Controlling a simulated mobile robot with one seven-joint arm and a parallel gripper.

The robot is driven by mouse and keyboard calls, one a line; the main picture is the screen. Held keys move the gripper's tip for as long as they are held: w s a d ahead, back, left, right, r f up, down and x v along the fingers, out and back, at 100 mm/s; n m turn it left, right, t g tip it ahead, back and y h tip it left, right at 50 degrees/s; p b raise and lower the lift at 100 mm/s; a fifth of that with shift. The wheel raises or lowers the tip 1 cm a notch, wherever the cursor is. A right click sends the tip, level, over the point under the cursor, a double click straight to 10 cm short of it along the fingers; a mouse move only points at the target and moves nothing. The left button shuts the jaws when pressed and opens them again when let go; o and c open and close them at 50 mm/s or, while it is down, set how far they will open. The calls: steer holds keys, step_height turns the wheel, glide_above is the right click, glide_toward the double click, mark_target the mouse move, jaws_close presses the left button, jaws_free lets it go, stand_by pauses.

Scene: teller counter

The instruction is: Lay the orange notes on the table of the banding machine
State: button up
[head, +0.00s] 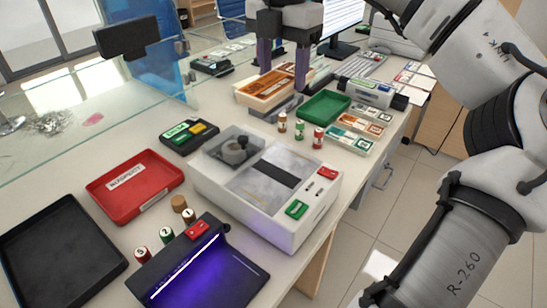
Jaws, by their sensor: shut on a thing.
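My gripper (283,76) points down at the back of the counter, with its two dark purple fingers apart and shut on orange notes (294,71). The held notes are partly hidden by the fingers. An open tray (263,98) with orange-brown contents lies just below and in front of the fingers; I cannot tell whether the held notes touch it. What looks like the banding machine (318,208) is the white box in the middle of the counter. It has a reel under a clear cover, red and green buttons, and a grey table (245,183) with a dark strip, clear of notes.
A red tray (135,185), black tray (60,255) and purple-lit device (205,270) are nearer. A glass screen (60,150) runs along the left.

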mark_target(280, 171)
steer(key=shift+f, duration=0.25)
step_height(280, 171, down, 20)
steer(key=shift+r, duration=0.25)
steer(key=o, duration=1.1)
step_height(280, 171, up, 12)
steer(key=shift+r, duration=0.2)
